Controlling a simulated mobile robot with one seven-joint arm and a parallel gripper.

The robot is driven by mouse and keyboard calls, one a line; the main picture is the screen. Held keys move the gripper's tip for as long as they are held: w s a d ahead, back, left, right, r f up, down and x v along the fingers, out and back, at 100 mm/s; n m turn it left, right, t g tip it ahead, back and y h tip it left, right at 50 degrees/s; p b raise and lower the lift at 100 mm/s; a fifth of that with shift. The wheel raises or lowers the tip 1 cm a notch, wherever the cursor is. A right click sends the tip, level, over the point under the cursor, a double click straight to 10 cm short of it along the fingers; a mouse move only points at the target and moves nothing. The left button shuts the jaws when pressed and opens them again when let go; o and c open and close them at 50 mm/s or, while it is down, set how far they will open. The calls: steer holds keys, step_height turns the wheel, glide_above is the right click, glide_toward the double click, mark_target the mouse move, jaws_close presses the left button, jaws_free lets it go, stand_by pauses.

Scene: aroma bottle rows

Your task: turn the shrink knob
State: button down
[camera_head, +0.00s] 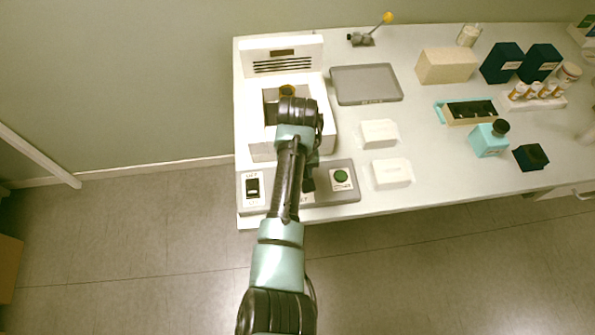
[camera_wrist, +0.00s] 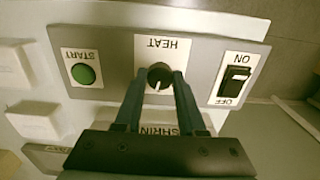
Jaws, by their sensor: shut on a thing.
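The shrink knob (camera_wrist: 159,76) is a dark round knob with a white mark. It sits on a white plate labelled HEAT in the middle of the grey control panel (camera_wrist: 120,58). The wrist view shows the panel upside down. My gripper (camera_wrist: 160,73) is shut on the knob, with one finger on each side. In the head view, my gripper (camera_head: 308,184) is over the panel, and my arm hides the knob. A partly covered SHRIN label (camera_wrist: 185,129) lies behind the fingers.
A green START button (camera_wrist: 83,74) and an ON/OFF switch (camera_wrist: 236,80) flank the knob. The white machine (camera_head: 262,150) stands behind the panel. White boxes (camera_head: 391,173) stand to the right. The table's front edge is close to the panel.

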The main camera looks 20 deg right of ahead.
steer(key=shift+n+p, duration=0.5)
steer(key=shift+n, duration=0.6)
steer(key=c, duration=0.5)
jaws_free()
steer(key=shift+r, duration=0.1)
step_height(320, 180, up, 13)
